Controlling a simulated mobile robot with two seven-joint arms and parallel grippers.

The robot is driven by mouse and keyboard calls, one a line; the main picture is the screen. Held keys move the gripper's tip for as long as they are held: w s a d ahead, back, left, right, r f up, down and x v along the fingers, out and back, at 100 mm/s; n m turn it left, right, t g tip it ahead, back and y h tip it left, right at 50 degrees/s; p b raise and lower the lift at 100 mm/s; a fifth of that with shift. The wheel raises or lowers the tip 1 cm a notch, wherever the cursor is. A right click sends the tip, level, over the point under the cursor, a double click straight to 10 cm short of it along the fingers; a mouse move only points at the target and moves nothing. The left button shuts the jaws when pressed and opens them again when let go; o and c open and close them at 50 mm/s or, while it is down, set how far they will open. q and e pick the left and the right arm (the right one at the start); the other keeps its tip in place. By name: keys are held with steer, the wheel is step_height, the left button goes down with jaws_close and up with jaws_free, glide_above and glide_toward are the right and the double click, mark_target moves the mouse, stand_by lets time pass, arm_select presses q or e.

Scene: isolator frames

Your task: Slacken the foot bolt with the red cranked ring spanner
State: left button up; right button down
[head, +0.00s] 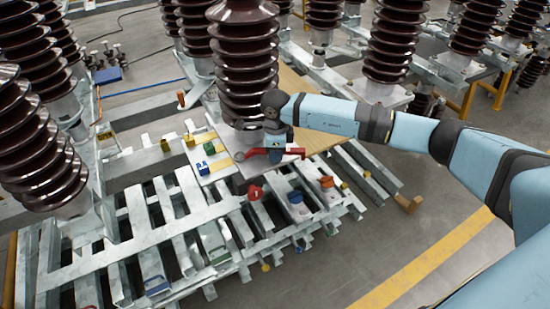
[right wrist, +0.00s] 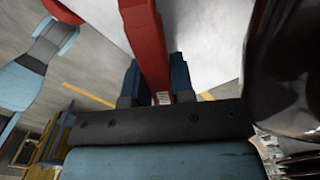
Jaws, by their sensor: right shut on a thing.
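The red cranked ring spanner (head: 256,152) lies roughly level at the foot of the central brown insulator (head: 246,70). My right gripper (head: 276,150) is shut on its shank. In the right wrist view the red shank (right wrist: 146,45) runs between my two dark blue fingers. The spanner's left end is at the insulator's base, by the pale plate. I cannot tell whether the ring is around the foot bolt or beside it; the bolt itself is not clearly visible.
Several ribbed insulators stand around on steel frames. Small coloured blocks, including a blue one (head: 203,168), a red one (head: 255,192) and an orange one (head: 327,182), sit on the slatted steel frame (head: 130,255). Clear floor with a yellow line (head: 420,262) lies at right.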

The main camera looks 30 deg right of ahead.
steer(key=shift+r+p, duration=0.85)
steer(key=shift+r, duration=0.7)
steer(key=shift+r+p, duration=1)
steer(key=shift+r, duration=1.05)
